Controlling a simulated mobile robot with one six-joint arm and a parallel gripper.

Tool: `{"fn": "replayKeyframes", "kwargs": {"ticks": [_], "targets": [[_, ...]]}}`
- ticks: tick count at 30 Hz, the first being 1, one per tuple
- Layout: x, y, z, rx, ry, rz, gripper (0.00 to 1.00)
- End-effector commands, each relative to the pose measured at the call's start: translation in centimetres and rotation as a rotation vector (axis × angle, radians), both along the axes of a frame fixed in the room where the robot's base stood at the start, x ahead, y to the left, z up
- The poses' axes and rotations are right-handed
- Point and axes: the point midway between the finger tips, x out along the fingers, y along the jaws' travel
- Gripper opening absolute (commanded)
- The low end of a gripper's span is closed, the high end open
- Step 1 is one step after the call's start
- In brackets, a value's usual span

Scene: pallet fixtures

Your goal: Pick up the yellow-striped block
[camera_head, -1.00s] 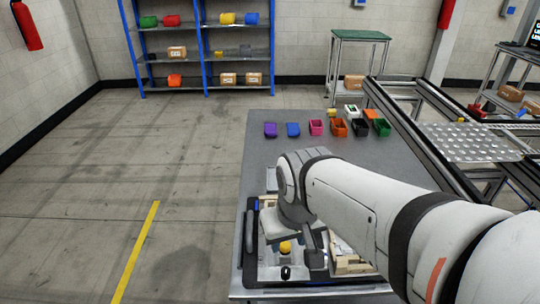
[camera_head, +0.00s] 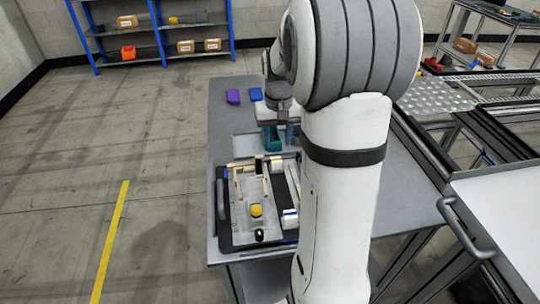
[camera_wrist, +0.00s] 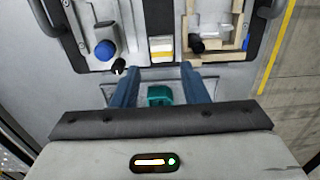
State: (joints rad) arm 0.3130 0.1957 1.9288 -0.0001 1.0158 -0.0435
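A white block with a yellow stripe (camera_wrist: 161,45) shows in the wrist view, at the top centre, by the near edge of the dark-framed tray. I cannot clearly pick it out in the head view. My gripper (camera_wrist: 158,73) has two blue fingers spread apart, with the striped block beyond their tips and apart from them. In the head view my gripper (camera_head: 276,138) is just past the tray's far edge. A teal object (camera_wrist: 160,94) shows between the fingers in the wrist view, with gaps on both sides; I see no grip on it.
The tray (camera_head: 224,215) holds wooden rails, a yellow piece (camera_head: 256,210) and a white block with blue (camera_head: 290,218). A blue round part (camera_wrist: 105,50) shows in the wrist view. My arm hides the table's right part.

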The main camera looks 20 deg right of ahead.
Motion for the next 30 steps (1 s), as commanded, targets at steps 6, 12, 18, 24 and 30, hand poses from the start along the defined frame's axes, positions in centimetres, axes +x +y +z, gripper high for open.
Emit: {"fn": "replayKeyframes", "kwargs": {"ticks": [6,12,18,24,30], "targets": [[0.2,-0.2,-2.3,0.001,0.004,-0.004,0.40],[0.6,-0.1,-4.8,0.002,0.006,-0.003,0.40],[0.7,0.0,-7.4,0.001,0.005,-0.004,0.40],[0.7,-0.1,-7.8,0.000,0.001,-0.005,0.40],[0.7,-0.1,-7.8,0.000,0.001,-0.005,0.31]]}}
